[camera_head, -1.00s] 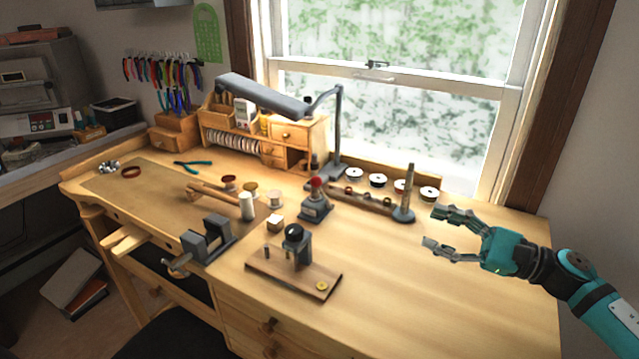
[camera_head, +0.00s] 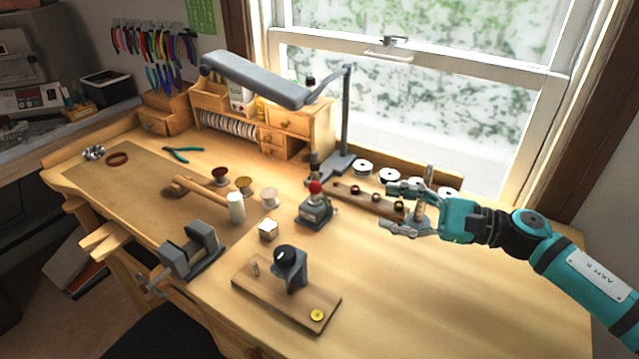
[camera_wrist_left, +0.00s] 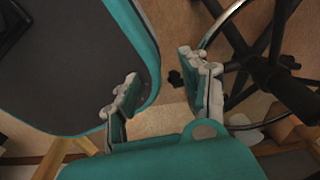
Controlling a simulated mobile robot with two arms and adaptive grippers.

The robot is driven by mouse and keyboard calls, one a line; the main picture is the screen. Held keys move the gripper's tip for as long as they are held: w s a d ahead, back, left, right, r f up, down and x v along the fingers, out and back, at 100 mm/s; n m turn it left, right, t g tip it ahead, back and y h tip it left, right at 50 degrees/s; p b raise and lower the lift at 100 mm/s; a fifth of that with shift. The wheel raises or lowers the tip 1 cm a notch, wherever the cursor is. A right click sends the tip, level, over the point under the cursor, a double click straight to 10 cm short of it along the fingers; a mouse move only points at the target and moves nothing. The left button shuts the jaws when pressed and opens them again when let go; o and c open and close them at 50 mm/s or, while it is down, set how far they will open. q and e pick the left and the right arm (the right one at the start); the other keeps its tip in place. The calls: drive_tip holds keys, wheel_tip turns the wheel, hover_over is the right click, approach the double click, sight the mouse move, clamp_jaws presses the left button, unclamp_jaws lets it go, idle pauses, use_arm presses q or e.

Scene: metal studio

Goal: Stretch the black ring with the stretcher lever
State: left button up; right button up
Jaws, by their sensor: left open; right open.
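A bench device with a red-knobbed lever (camera_head: 315,187) on a grey body stands mid-bench; it may be the stretcher. In front of it, a wooden board carries a grey bracket with a round black piece (camera_head: 286,256) on top. I cannot tell if this is the black ring. Several small dark rings (camera_head: 355,190) sit along a wooden strip behind. My right gripper (camera_head: 391,207) is open and empty at the strip's right end, its fingers partly covering the strip and the upright mandrel (camera_head: 430,178). My left gripper (camera_wrist_left: 158,68) is open and empty, away from the bench.
A lamp (camera_head: 258,78) overhangs the back. The right front of the bench is clear. A chair base (camera_wrist_left: 268,75) is near my left gripper.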

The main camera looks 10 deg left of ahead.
sight(318, 192)
drive_tip(key=a+p, duration=0.1)
drive_tip(key=a, duration=0.3)
drive_tip(key=w+a+p, duration=0.1)
drive_tip(key=a, duration=0.4)
drive_tip(key=w+a+p, duration=0.1)
drive_tip(key=a+p, duration=0.1)
drive_tip(key=a, duration=0.3)
drive_tip(key=shift+a, duration=0.15)
clamp_jaws()
drive_tip(key=shift+w+a+f, duration=0.1)
drive_tip(key=shift+a, duration=0.1)
